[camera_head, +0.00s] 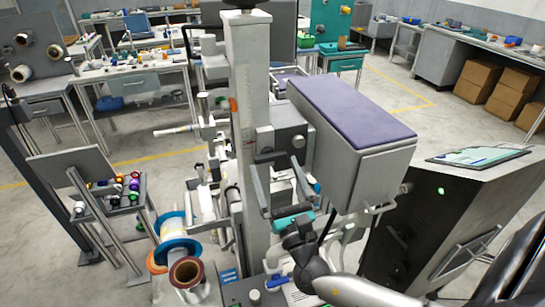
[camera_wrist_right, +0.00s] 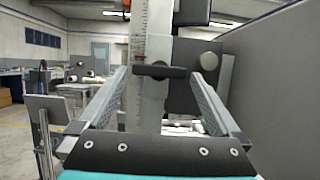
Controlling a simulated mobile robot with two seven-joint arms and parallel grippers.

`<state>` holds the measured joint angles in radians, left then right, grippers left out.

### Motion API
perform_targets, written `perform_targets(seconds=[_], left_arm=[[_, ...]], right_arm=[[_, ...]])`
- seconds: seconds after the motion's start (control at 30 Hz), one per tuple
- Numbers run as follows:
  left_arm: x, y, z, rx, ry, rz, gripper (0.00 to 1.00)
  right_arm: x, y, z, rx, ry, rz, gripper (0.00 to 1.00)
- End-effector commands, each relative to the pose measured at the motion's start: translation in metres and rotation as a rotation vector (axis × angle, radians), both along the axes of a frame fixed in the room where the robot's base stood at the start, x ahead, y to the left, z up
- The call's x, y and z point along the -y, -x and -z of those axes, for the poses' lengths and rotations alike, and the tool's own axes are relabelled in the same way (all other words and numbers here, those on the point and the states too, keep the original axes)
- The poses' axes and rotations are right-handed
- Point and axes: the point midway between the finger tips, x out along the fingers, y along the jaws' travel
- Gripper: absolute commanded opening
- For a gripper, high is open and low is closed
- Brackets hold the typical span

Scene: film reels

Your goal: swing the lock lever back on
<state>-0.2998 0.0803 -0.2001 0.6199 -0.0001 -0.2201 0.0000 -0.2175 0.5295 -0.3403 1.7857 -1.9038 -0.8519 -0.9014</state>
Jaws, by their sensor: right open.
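The lock lever (camera_wrist_right: 160,71) is a dark bar with a round hub on the pale upright column (camera_wrist_right: 147,95). It lies roughly level across the column's face in the right wrist view. In the head view the lever (camera_head: 264,154) shows small beside the grey clamp block (camera_head: 290,132). My right gripper (camera_head: 281,182) is open and empty, with its two long fingers pointing up towards the lever. In the right wrist view the fingers (camera_wrist_right: 160,85) stand on either side of the lever, apart from it. My left gripper is out of view.
A large grey box with a purple top (camera_head: 352,115) hangs just right of the column, close to my right gripper. Film reels (camera_head: 186,272) stand at lower left. A small rack of coloured parts (camera_head: 112,193) stands farther left. Open floor lies behind it.

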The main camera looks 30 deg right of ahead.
Motion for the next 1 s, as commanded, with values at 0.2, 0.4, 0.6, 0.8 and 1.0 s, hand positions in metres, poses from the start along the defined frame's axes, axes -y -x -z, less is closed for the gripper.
perform_targets(seconds=[0.2, 0.4, 0.6, 0.8, 1.0], left_arm=[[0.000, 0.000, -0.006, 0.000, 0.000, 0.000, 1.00], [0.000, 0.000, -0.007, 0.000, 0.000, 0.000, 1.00], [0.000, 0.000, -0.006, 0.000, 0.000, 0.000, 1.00], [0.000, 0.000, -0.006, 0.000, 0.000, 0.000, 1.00], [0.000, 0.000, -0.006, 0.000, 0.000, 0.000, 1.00]], right_arm=[[0.005, -0.019, -0.009, 0.001, 0.000, 0.001, 1.00], [0.006, -0.023, -0.009, -0.001, 0.000, 0.000, 1.00], [0.005, -0.023, -0.009, -0.001, -0.001, 0.000, 0.98], [0.006, -0.023, -0.009, -0.001, -0.001, 0.000, 0.75], [0.006, -0.023, -0.009, -0.001, 0.000, 0.000, 0.53]])
